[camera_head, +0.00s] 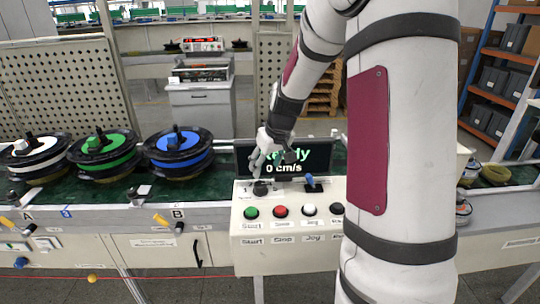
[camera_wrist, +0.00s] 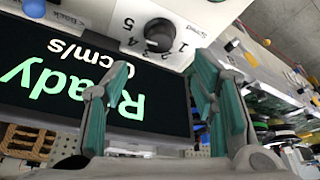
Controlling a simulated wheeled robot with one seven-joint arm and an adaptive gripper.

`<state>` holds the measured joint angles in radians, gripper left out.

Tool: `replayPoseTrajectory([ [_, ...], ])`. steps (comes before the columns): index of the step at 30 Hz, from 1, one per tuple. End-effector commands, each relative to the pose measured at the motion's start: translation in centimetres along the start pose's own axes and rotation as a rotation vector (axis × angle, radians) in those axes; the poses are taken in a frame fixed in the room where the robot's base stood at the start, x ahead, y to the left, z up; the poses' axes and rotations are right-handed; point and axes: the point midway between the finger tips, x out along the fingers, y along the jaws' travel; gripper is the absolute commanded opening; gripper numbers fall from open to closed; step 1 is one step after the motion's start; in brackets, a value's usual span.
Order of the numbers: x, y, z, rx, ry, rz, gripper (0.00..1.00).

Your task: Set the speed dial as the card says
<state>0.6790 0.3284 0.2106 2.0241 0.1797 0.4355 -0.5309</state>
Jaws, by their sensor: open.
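The speed dial (camera_wrist: 160,33) is a dark round knob on the white panel, with numbers from 1 to 5 around it and the label "Speed". The display (camera_wrist: 70,80) reads "Ready" and "0 cm/s". I cannot pick out a readable card with a setting.
Green (camera_head: 251,212), red (camera_head: 281,211) and white (camera_head: 309,209) buttons sit on the control box front, with a dark one beside them. A blue-tipped lever (camera_head: 310,182) stands right of the dial. Black-rimmed reels (camera_head: 179,152) line the conveyor at left.

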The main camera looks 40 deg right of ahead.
Motion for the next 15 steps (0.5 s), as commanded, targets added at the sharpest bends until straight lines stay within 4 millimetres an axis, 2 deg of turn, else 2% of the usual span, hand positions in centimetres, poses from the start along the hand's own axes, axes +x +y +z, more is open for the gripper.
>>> replayPoseTrajectory([
  [1,-0.9,0.0,0.0,0.000,0.002,0.002,0.53],
  [6,-2.9,0.1,0.0,0.000,0.001,0.002,0.53],
  [15,-4.0,0.0,0.0,0.001,-0.001,0.000,0.53],
])
